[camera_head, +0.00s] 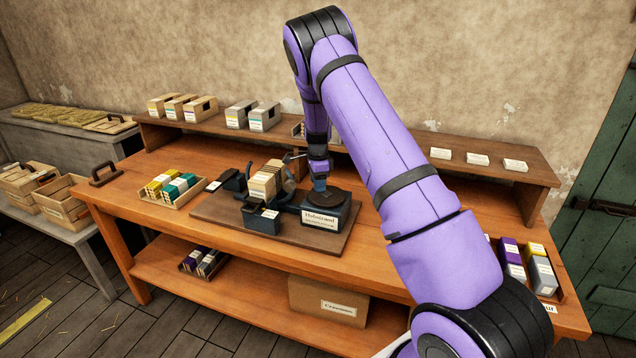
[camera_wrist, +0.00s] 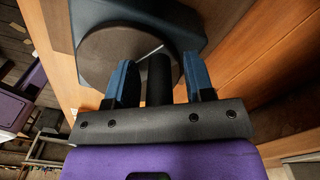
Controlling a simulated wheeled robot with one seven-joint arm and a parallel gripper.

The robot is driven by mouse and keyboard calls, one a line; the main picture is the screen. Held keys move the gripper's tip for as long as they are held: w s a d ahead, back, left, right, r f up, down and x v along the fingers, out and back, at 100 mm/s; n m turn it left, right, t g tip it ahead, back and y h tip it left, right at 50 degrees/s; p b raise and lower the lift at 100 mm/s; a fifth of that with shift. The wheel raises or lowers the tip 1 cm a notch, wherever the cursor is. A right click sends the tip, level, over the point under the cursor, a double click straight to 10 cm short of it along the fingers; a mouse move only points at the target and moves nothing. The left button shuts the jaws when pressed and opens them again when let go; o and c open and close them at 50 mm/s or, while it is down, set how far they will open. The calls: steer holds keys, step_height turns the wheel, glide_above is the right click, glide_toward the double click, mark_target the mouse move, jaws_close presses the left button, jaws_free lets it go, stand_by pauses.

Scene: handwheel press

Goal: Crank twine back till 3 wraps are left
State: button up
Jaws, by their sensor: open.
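The press machine (camera_head: 263,221) stands on a brown base board (camera_head: 215,214) on the bench, with a pale block of cards (camera_head: 266,183) in its frame. At its right is a dark housing with a round top (camera_head: 326,198) and a white label. My gripper (camera_head: 320,183) is just above this round top. In the wrist view, the blue fingers of my gripper (camera_wrist: 160,76) are open, one on each side of a dark upright grip (camera_wrist: 159,80). The grip stands beside or over the dark disc (camera_wrist: 115,52), which bears a thin pale line. I cannot make out twine or count wraps.
A tray of yellow and green packets (camera_head: 170,188) is left of the machine. Small boxes (camera_head: 183,107) and white labels (camera_head: 477,159) sit on the rear shelf. More packets (camera_head: 527,268) lie at the right end. A cardboard box (camera_head: 327,300) is below.

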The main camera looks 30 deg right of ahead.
mark_target(322, 202)
jaws_close()
steer(key=shift+a, duration=0.1)
stand_by(0.3)
